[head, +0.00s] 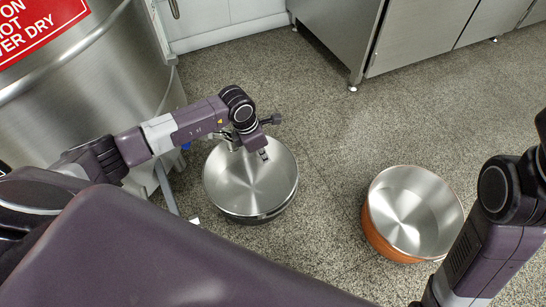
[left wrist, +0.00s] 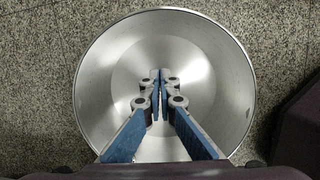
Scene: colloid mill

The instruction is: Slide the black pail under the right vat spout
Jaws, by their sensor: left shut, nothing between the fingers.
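The black pail (head: 262,214) stands upright on the floor beside the steel vat, its dark outer wall showing below a shiny silver inside. It fills most of the left wrist view, where its bare metal inside (left wrist: 205,52) looks empty. My left gripper (head: 228,140) is over the pail's far left rim in the head view. In the left wrist view its blue-sided fingers (left wrist: 158,100) are shut with nothing between them, in front of the pail's opening. I cannot tell whether they touch the pail. The spout cannot be made out. My right gripper is outside the frame.
The large steel vat (head: 95,95) with a red sign (head: 38,25) stands at the left. An orange pail (head: 384,243) stands to the right, near my right arm. Steel cabinets (head: 420,38) line the back. Speckled floor (head: 325,150) between the pails is clear.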

